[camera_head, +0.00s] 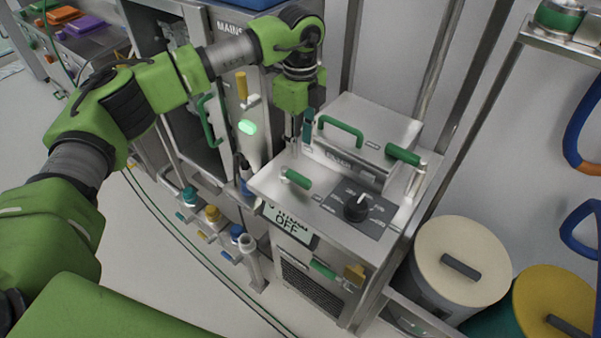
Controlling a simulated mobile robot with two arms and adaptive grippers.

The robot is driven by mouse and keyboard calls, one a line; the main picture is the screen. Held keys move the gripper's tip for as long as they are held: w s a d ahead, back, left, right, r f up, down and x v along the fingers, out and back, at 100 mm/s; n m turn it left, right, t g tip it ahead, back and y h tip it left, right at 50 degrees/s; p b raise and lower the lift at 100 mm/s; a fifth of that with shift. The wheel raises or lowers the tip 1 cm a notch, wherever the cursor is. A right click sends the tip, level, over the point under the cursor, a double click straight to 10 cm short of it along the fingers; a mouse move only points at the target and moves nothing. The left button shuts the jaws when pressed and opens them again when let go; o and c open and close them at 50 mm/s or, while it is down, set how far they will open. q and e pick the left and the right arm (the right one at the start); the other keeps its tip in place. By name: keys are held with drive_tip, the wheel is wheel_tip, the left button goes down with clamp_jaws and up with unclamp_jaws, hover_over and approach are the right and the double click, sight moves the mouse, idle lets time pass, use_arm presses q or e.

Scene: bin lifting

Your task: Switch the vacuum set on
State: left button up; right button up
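The vacuum set appears to be the steel machine (270,182) at centre; I read no name on it. Its front display (287,226) reads "OFF", with an upper line partly unreadable. A black rotary knob (356,208) with a white pointer sits on a dark panel on its top. A green lever handle (296,179) lies left of the knob, and a green bar handle (340,131) is farther back. My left gripper (296,145) points down over the machine's back left corner, away from the knob. Its fingers are small and unclear. My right gripper is out of view.
A steel cabinet marked "MAINS" (229,28) stands behind, with a lit green lamp (247,127). Several coloured valves stand left of the machine. A cream-lidded drum (463,245) and a yellow-lidded drum (560,290) are at right. Open floor lies at left.

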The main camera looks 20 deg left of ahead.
sight(301, 177)
use_arm(q)
wheel_tip(301, 177, down, 12)
drive_tip(key=p, duration=0.2)
drive_tip(key=shift+d+p, duration=0.1)
drive_tip(key=shift+p, duration=0.3)
clamp_jaws()
